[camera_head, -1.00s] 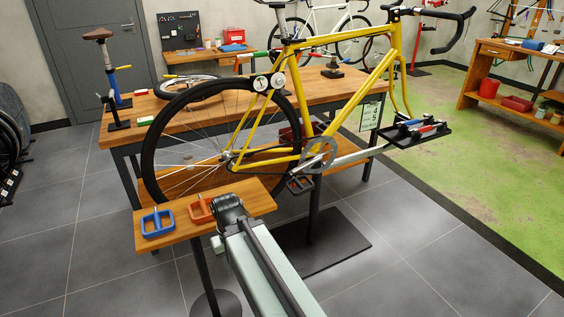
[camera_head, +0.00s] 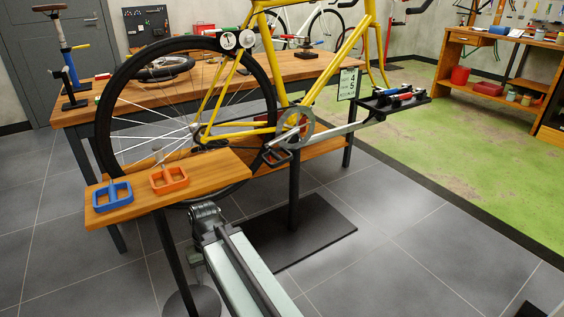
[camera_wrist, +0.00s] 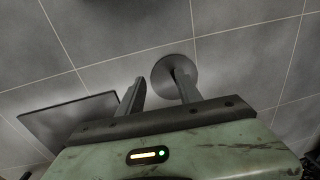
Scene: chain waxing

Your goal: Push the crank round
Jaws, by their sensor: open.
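The yellow bicycle (camera_head: 326,77) stands clamped in front of the workbench, with its rear wheel to the left. Its grey chainring (camera_head: 297,124) is at the bottom of the frame. A dark pedal (camera_head: 277,157) at the crank's end hangs low and left of the chainring; the crank arm itself is hard to make out. My arm's front end (camera_head: 207,215) is low, below and left of the pedal and apart from it. The crank is not in the wrist view.
A black tool tray (camera_head: 412,103) sticks out to the right. The black base plate (camera_head: 316,228) lies on the floor; tiles right of it are clear.

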